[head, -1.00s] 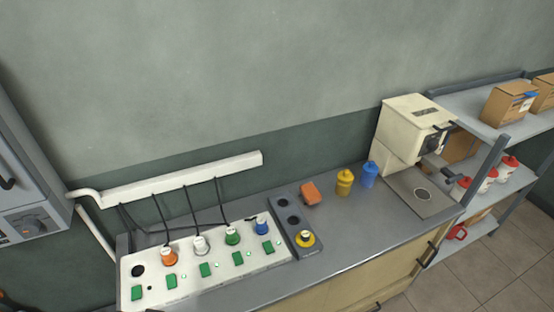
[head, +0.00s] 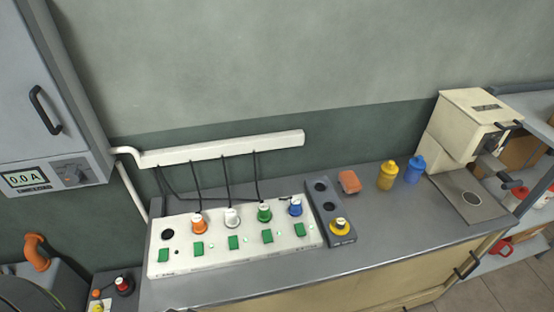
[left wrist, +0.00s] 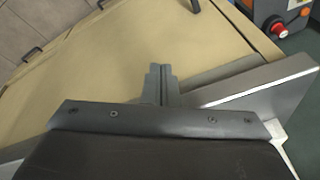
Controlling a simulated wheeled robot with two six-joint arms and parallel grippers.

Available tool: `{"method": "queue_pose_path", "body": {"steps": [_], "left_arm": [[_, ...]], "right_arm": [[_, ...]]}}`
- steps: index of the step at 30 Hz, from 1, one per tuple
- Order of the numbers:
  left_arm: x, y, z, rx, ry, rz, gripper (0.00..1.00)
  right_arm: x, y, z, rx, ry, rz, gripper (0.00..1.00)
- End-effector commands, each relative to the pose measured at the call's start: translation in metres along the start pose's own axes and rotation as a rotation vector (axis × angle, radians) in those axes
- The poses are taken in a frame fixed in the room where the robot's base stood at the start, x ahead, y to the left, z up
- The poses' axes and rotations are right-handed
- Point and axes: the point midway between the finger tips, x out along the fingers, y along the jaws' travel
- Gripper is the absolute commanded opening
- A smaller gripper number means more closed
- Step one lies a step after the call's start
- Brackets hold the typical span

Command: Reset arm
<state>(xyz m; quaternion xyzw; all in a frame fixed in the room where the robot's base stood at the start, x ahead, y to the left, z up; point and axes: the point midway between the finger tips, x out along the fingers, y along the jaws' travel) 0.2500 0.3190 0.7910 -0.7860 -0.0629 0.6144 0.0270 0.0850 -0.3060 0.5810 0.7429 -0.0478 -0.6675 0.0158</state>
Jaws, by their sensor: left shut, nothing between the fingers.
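My left gripper (left wrist: 160,82) shows in the left wrist view, with its two grey fingers together and nothing between them. It is in front of the tan cabinet front (left wrist: 90,85) of the counter and appears clear of it. Neither gripper shows in the head view. My right gripper is not in view.
A grey electrical cabinet (head: 55,110) hangs at left.

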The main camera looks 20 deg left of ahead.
Motion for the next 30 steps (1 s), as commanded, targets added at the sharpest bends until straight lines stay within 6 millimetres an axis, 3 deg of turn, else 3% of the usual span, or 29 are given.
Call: {"method": "queue_pose_path", "body": {"steps": [1, 6, 15, 19, 24, 30], "left_arm": [[0.029, 0.003, 0.012, 0.000, -0.014, 0.003, 0.00], [0.097, 0.011, 0.052, 0.001, -0.044, 0.010, 0.00], [0.194, 0.025, 0.139, 0.005, -0.093, 0.023, 0.00], [0.222, 0.031, 0.179, 0.007, -0.114, 0.029, 0.00], [0.241, 0.036, 0.216, 0.009, -0.131, 0.034, 0.00], [0.246, 0.038, 0.233, 0.010, -0.137, 0.035, 0.00]], "right_arm": [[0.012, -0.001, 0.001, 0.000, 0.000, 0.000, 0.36], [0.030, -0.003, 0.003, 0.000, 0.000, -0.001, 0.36], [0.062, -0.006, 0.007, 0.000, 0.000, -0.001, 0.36], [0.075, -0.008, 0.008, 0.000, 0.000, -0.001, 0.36], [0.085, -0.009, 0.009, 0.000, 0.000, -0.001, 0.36], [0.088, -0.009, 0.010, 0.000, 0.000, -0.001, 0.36]]}}
